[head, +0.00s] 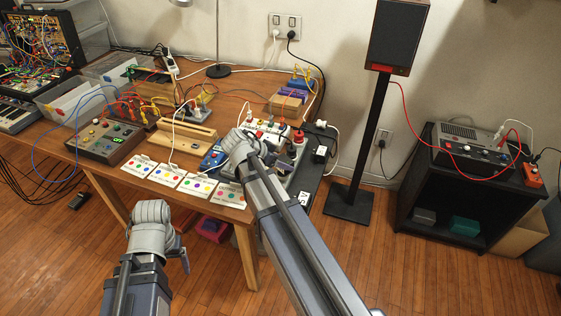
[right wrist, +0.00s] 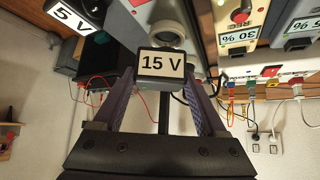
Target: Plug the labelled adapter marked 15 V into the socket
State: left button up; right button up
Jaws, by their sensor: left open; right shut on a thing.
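The adapter marked 15 V (right wrist: 162,65) is a dark block with a white label, held between the two fingers of my right gripper (right wrist: 160,82). In the head view that gripper reaches over the right part of the wooden table (head: 222,86), and its arm hides the adapter. A pale round ring-shaped part (right wrist: 164,30) lies just beyond the adapter in the right wrist view; I cannot tell if it is the socket. My left gripper (head: 180,246) is open and empty, low in front of the table.
Colour-dotted cards (head: 167,177) lie along the table's front edge. Cabled devices (head: 104,140) crowd the left. A wall outlet (head: 285,21) holds plugs. A speaker stand (head: 364,140) and black shelf (head: 455,190) stand right. The floor between them is clear.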

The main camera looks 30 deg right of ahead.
jog(key=shift+f+b, duration=1)
jog(key=shift+f, duration=0.1)
jog(key=o, duration=1.4)
jog(key=shift+r, duration=0.15)
jog(key=w+p+v, duration=0.1)
jog(key=p+v, duration=0.5)
jog(key=v, duration=0.1)
jog(key=shift+s+a+r, duration=0.25)
jog(key=shift+s+a, duration=0.05)
jog(key=shift+s, duration=0.2)
jog(key=b+x, duration=0.6)
jog(key=x, duration=0.2)
jog(key=shift+a, duration=0.15)
jog(key=shift+r+p, duration=0.35)
jog(key=shift+p, duration=0.05)
